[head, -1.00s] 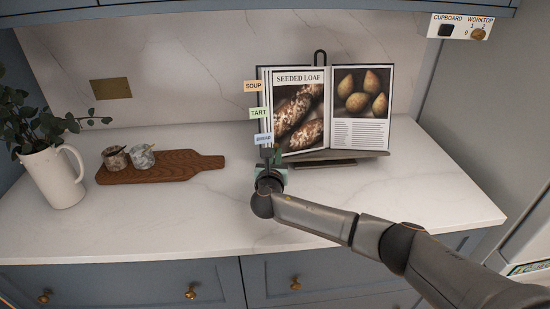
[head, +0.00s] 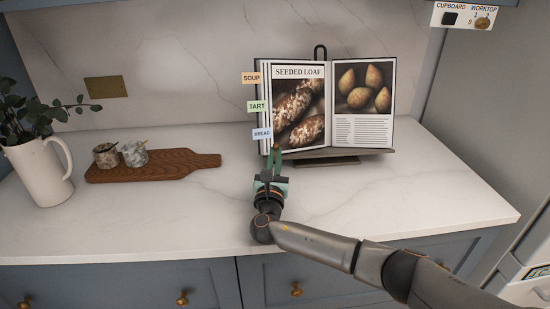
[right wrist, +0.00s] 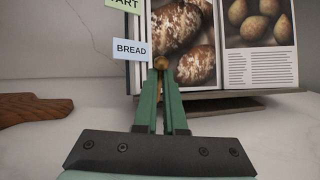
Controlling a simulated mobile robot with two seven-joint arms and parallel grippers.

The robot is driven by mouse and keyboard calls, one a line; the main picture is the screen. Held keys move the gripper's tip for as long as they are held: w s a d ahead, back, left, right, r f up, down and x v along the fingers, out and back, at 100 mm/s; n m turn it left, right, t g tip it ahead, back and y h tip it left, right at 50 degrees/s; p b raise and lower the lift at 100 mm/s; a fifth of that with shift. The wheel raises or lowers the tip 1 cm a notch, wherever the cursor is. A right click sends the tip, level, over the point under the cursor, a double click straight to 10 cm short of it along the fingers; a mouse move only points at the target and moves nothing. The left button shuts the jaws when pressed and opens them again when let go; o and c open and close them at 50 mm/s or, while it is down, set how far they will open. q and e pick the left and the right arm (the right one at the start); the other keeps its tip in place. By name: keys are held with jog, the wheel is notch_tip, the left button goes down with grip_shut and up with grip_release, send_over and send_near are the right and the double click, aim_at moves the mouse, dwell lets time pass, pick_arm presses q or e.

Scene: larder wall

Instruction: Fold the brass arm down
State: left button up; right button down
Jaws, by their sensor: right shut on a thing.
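An open cookbook (head: 298,105) leans on a dark stand (head: 335,161), showing the seeded loaf page. Tabs for soup, tart and bread stick out at its left edge. The brass arm shows only as a small rounded brass end (right wrist: 161,62) at the book's lower left, by the bread tab (right wrist: 132,50). My right gripper (head: 276,149) is shut on this brass end, with its green fingers (right wrist: 161,90) close together in the right wrist view. The rest of the brass arm is hidden or too small to tell. My left gripper is not in view.
A wooden board (head: 180,168) with two small marble pots stands to the left, beside a white jug (head: 46,175) of leaves. The marble worktop (head: 170,215) is clear in front of the board and right of the stand.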

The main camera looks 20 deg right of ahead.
jog(key=shift+r, duration=0.25)
jog(key=c, duration=1)
grip_release()
jog(key=shift+f, duration=0.1)
jog(key=shift+s, duration=0.1)
jog(key=v, duration=1.2)
jog(key=shift+s+a+f, duration=0.1)
jog(key=shift+s, duration=0.05)
